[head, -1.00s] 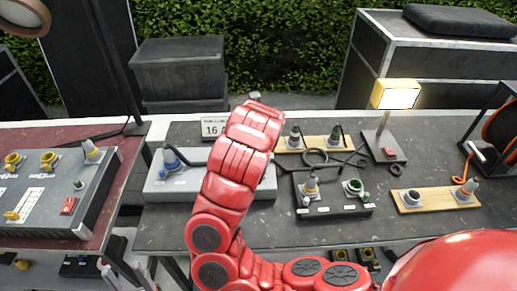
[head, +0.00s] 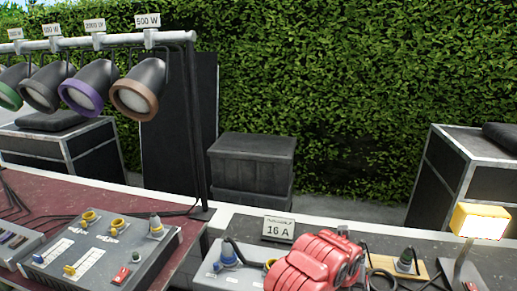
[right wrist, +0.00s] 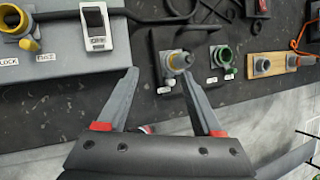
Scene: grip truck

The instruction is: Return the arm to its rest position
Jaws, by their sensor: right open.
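My red right arm (head: 312,262) shows at the bottom of the head view, over the dark table. In the right wrist view my right gripper (right wrist: 158,78) is open, with its two grey fingers apart and nothing between the tips. It hangs over the table's front part, close to a black box (right wrist: 200,55) with a yellow-grey plug (right wrist: 178,62) and a green-ringed socket (right wrist: 222,56). The right finger appears to overlap the plug's lower edge; I cannot tell whether it touches. My left gripper is in no current view.
A grey box (head: 225,272) with a blue plug stands by the "16 A" sign (head: 278,228). A lit lamp (head: 480,221) stands at the right. A control panel (head: 95,250) lies on the red table at left, under a rack of spotlights (head: 135,95). Bare dark tabletop (right wrist: 60,125) shows in the wrist view.

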